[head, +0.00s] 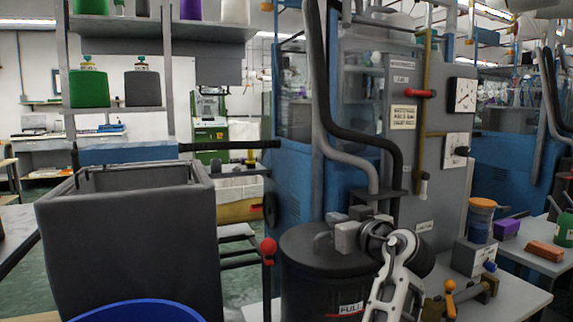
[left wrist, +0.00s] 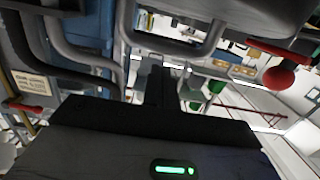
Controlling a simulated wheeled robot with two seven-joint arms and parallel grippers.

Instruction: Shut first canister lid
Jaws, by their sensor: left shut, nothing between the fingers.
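The dark canister (head: 322,297) stands at the lower middle of the head view, with a "FULL" label on its front. Its round dark lid (head: 305,247) lies over the top and looks level; whether it is fully seated I cannot tell. My left gripper (head: 342,234) is shut and empty at the lid's handle, above the right part of the lid. Whether it touches the lid is unclear. In the left wrist view, a grey handle (left wrist: 172,52) and grey surface at the top appear to belong to the lid. My right gripper is not in view.
A red ball knob (head: 268,247) on a post stands just left of the canister. A large grey bin (head: 130,245) is at left, with a blue rim in front. Hoses (head: 375,140) and a grey panel rise behind. A table with small parts is at right.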

